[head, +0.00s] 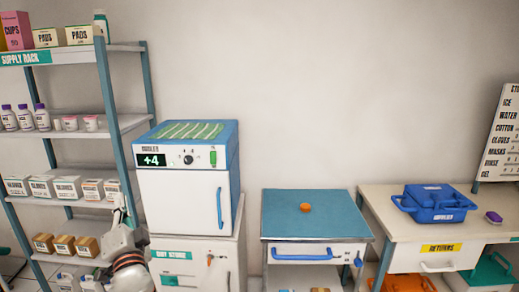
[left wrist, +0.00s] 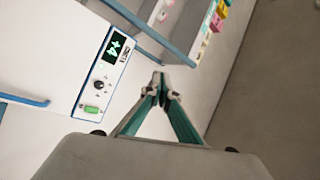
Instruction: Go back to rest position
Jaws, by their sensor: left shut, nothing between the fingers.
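My left gripper (head: 120,203) is at the lower left in the head view, in front of the supply rack and just left of the white cabinet. In the left wrist view its two green-lined fingers (left wrist: 160,80) meet at the tips, shut with nothing between them. The cooler (head: 184,185), white with a blue top and a "+4" display, stands to its right with its door shut. The cooler's display panel also shows in the left wrist view (left wrist: 104,75), left of the fingers. My right gripper is in neither view.
The supply rack (head: 108,110) with boxes and bottles stands close at left. A blue-topped cart (head: 330,215) carries an orange round object (head: 305,207). A desk (head: 385,205) at right holds a blue case (head: 433,204). The cooler stands on a lower white cabinet (head: 190,250).

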